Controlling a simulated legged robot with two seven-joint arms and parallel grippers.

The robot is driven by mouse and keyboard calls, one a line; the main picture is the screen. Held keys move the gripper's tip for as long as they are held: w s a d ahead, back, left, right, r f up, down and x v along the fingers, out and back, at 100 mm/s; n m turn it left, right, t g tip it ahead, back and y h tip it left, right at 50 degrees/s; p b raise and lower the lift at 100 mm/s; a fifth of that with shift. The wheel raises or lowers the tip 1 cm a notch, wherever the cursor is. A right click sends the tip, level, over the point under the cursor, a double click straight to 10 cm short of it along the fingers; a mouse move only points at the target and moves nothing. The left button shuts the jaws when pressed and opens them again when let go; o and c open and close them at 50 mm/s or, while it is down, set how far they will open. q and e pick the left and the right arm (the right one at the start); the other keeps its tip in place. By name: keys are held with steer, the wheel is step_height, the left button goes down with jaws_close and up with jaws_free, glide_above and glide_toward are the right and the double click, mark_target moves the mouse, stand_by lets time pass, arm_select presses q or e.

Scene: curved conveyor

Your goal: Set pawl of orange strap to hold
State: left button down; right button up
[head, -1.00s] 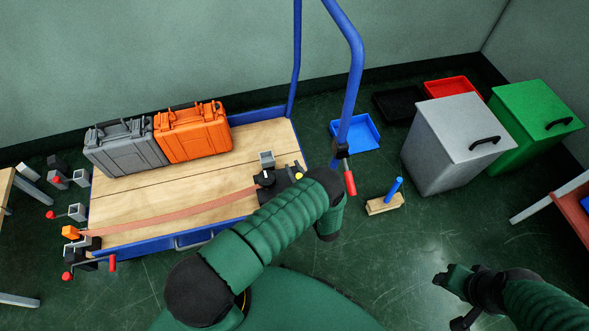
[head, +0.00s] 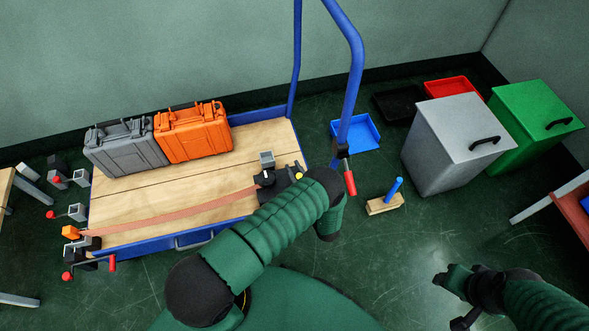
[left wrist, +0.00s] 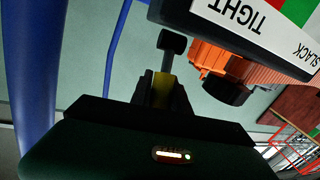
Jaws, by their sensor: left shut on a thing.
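The orange strap (head: 165,212) lies across the cart deck, from an orange block (head: 71,232) at the front left to a dark ratchet unit (head: 266,178) at the right. My left gripper (left wrist: 162,92) is at that unit. It is shut on a small yellow piece (left wrist: 162,90), which looks like the pawl; a black knobbed stem (left wrist: 172,43) shows just beyond it. A label plate (left wrist: 262,25) reading TIGHT and SLACK is above right. In the head view my left arm partly hides the unit. My right gripper (head: 446,278) is over the floor at the lower right, away from the cart.
Grey (head: 125,148) and orange (head: 193,133) cases stand at the back of the deck (head: 150,195). A blue cart handle (head: 354,80) rises close to the left gripper. A red-ended lever (head: 349,182) is beside it. Grey (head: 450,150) and green (head: 540,125) bins stand right.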

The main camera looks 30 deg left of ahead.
arm_select(q)
steer(key=shift+d+h+p, duration=0.1)
steer(key=shift+h+p, duration=0.2)
steer(key=shift+w+a+r+g+h+p, duration=0.2)
steer(key=shift+a+g+h+p, duration=0.1)
steer(key=shift+p, duration=0.4)
steer(key=h+p, duration=0.1)
steer(key=g+p, duration=0.1)
steer(key=shift+w+a+m+h+p, duration=0.3)
steer(key=shift+w+a+h+p, duration=0.05)
steer(key=shift+h+p, duration=0.05)
steer(key=shift+w+a+f+g+h+p, duration=0.15)
steer(key=shift+w+a+g+h+p, duration=0.2)
steer(key=shift+g+h+p, duration=0.3)
steer(key=shift+w+a+f+g+h+p, duration=0.35)
steer(key=shift+a+f+g+h+p, duration=0.15)
steer(key=shift+h, duration=0.45)
steer(key=shift+w+a+f+m+g+h, duration=0.2)
steer(key=shift+g+h, duration=0.25)
steer(key=shift+h, duration=0.05)
steer(key=shift+w+a+f+m+g+h, duration=0.15)
steer(key=shift+f+m+g+h, duration=0.05)
steer(key=shift+g+h, duration=0.25)
